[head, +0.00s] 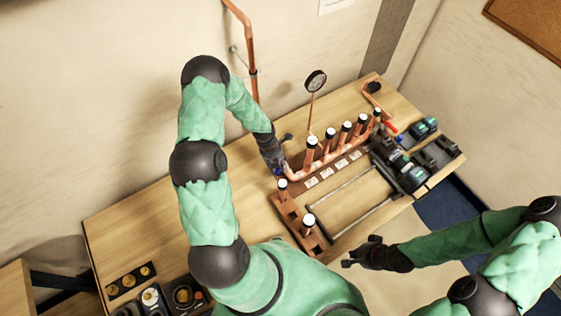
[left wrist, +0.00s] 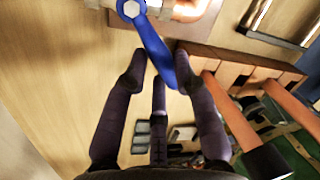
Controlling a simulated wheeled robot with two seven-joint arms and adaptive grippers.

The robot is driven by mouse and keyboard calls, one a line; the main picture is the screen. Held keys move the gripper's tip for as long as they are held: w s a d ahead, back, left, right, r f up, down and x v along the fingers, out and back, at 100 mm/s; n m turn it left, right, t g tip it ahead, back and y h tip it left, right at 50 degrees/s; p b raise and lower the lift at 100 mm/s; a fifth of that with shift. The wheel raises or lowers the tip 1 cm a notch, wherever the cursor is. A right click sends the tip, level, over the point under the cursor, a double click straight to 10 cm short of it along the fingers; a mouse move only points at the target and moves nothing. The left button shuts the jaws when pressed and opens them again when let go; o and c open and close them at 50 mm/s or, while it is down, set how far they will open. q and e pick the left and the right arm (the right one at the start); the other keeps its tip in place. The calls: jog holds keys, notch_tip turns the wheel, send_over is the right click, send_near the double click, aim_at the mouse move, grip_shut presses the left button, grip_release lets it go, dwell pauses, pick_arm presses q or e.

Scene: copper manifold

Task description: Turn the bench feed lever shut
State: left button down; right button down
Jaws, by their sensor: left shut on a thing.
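The blue lever (left wrist: 152,42) shows in the left wrist view, running from a pale valve hub (left wrist: 131,9) at the top down between my fingers. My left gripper (left wrist: 160,68) is shut on the lever near its free end. In the head view my left gripper (head: 276,166) is at the near left end of the copper manifold (head: 325,160), and it mostly hides the lever, of which only a bit of blue shows. My right gripper (head: 358,252) is empty, its fingers apart, in front of the bench's near edge.
Capped copper stubs rise from the manifold, with a gauge (head: 315,81) behind it. A red lever (head: 389,127) is at the far end. A wooden rack (head: 290,211) and a metal frame (head: 345,203) lie in front. Dark tools (head: 410,177) stand right. The bench's left part (head: 150,215) is largely clear.

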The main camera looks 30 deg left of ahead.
pick_arm(q)
jog(key=shift+w+a+m+p, duration=0.1)
jog(key=shift+a+m+p, duration=0.2)
jog(key=shift+m+p, duration=0.25)
jog(key=c, duration=1)
grip_release()
